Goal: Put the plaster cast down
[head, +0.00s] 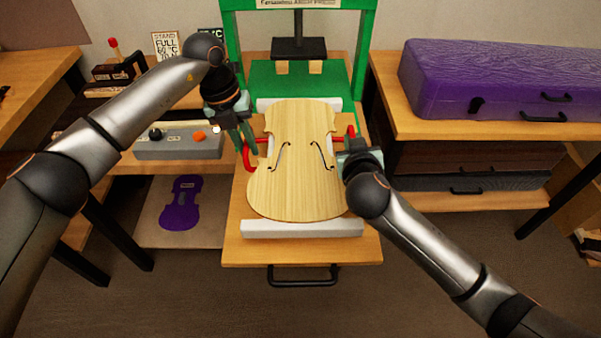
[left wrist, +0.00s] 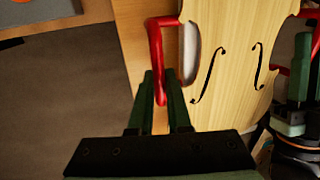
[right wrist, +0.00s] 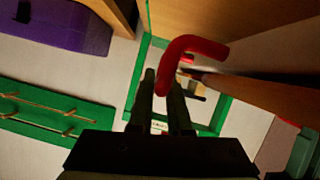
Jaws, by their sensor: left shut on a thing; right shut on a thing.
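The plaster cast shows as a pale edge in the left wrist view (left wrist: 190,52), beside the waist of a light wooden violin plate (head: 293,185). The plate lies over it and hides most of it. A red handle (head: 246,158) stands out at its left side and another red handle (head: 350,131) at its right. My left gripper (head: 240,138) is shut on the left handle, which also shows in the left wrist view (left wrist: 156,50). My right gripper (head: 352,155) is shut on the right handle, seen in the right wrist view (right wrist: 190,50). I cannot tell whether the cast touches the surface below.
White bars lie at the front (head: 302,229) and back (head: 330,103) of the wooden drawer board (head: 350,250). A green press (head: 228,40) stands behind. A grey control box (head: 178,146) is at left, a purple case (head: 480,75) on the right-hand bench.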

